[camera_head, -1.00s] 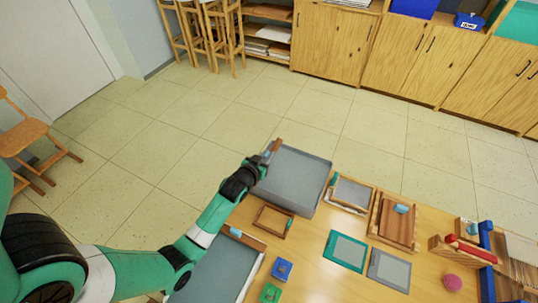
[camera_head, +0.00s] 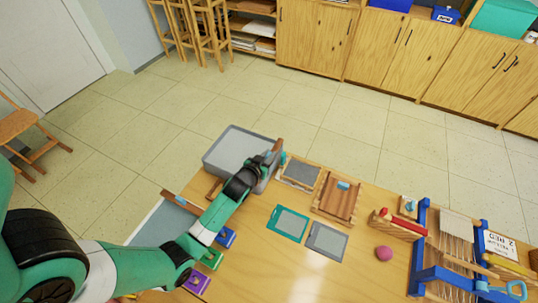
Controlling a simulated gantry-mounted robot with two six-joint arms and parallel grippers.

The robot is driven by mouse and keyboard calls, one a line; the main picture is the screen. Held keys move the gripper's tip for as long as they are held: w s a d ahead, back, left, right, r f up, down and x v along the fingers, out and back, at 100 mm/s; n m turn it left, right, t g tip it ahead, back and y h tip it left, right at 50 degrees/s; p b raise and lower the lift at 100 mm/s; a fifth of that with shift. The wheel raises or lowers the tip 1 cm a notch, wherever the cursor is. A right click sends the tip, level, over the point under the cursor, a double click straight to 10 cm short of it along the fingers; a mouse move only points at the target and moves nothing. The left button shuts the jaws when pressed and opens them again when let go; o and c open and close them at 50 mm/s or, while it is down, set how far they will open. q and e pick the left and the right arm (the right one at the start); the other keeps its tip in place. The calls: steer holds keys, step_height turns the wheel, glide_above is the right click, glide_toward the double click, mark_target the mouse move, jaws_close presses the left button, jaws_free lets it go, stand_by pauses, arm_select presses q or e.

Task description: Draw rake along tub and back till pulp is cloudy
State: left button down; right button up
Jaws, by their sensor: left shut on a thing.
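The grey tub (camera_head: 213,160) sits at the far left edge of the wooden table, its right part hidden behind my arm. My left gripper (camera_head: 272,160) is at the tub's right end, shut on the rake (camera_head: 279,146). The rake's brown wooden bar shows at the fingertips, above or at the tub's right rim; whether its lower edge is in the pulp is hidden. The pulp inside the tub looks flat grey, and I cannot tell how cloudy it is. My right gripper is not in view.
Right of the tub lie a screened frame (camera_head: 300,174) and a wooden frame with slats (camera_head: 338,199). A teal-edged screen (camera_head: 288,223) and grey screen (camera_head: 327,240) lie nearer. A blue rack (camera_head: 417,252) stands at right. A pink ball (camera_head: 383,253) is close by.

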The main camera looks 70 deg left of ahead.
arm_select(q)
steer(key=shift+d, duration=0.1)
steer(key=c, duration=1.2)
jaws_free()
steer(key=shift+c, duration=0.2)
steer(key=o, duration=0.4)
steer(key=shift+w+d, duration=0.15)
steer(key=shift+w, duration=0.05)
steer(key=shift+s, duration=0.1)
steer(key=shift+s+d+r, duration=0.1)
steer(key=shift+s, duration=0.05)
steer(key=p+v, duration=0.3)
steer(key=v, duration=0.7)
steer(key=shift+s, duration=0.1)
steer(key=shift+s+d+r+p, duration=0.15)
steer(key=shift+s+d+p, duration=0.15)
steer(key=shift+s, duration=0.1)
